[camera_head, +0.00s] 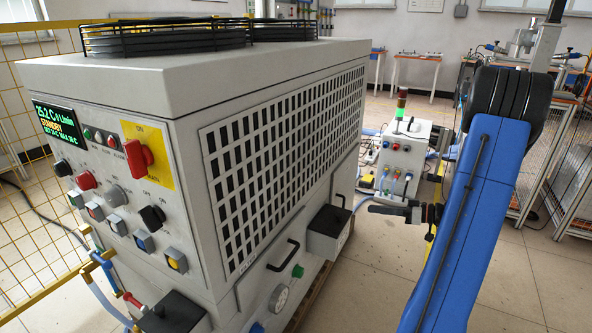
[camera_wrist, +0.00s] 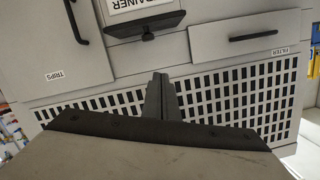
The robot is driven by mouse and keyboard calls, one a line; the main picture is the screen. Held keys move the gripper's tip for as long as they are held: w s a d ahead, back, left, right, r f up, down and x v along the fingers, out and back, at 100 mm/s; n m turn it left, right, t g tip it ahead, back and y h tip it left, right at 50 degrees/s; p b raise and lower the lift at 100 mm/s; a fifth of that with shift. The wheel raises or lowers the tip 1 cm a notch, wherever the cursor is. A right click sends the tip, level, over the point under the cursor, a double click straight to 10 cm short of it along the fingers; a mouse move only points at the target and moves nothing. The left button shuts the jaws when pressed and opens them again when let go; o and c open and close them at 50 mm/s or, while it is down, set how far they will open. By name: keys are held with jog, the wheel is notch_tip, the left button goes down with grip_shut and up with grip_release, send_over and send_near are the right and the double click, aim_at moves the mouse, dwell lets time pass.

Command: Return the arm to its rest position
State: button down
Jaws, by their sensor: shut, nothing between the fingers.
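My blue arm (camera_head: 462,220) stands upright at the right of the head view. My gripper (camera_head: 374,208) shows as a dark shape left of the arm, pointing left towards the grey cabinet (camera_head: 235,90). It also shows in the wrist view (camera_wrist: 160,80), with its fingers together and nothing between them. Behind the fingers is the cabinet's slotted side, seen upside down, with a handle (camera_wrist: 75,20) and plates marked TRIPS and FILTER. From the head view I cannot tell the gap between gripper and cabinet.
The cabinet's front has a lit display (camera_head: 56,119), a red switch (camera_head: 138,155) and several knobs. A dark box (camera_head: 328,230) juts from its side near my gripper. A smaller white unit (camera_head: 405,155) stands behind. Yellow mesh fencing (camera_head: 30,245) is at left. Floor is clear at lower right.

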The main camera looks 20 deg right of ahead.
jog(key=s+a+r+g+h, duration=0.1)
jog(key=s+a+r+g, duration=0.15)
jog(key=a, duration=0.55)
jog(key=s+a+r+g, duration=0.2)
jog(key=s+a+g, duration=0.15)
jog(key=a, duration=0.45)
jog(key=s+a+r+g+h, duration=0.1)
jog(key=s+a+r+g, duration=0.15)
jog(key=a, duration=0.65)
jog(key=s+a+r+m+h, duration=0.2)
jog(key=s+h, duration=0.2)
jog(key=s, duration=0.4)
jog(key=s+a+r+m+t+h, duration=0.1)
jog(key=s+a+r+m+h, duration=0.1)
jog(key=s, duration=0.6)
jog(key=a+r+h, duration=0.1)
jog(key=h, duration=0.1)
jog(key=shift+s+a+h, duration=0.2)
jog(key=shift+s+h, duration=0.1)
jog(key=shift+h, duration=0.1)
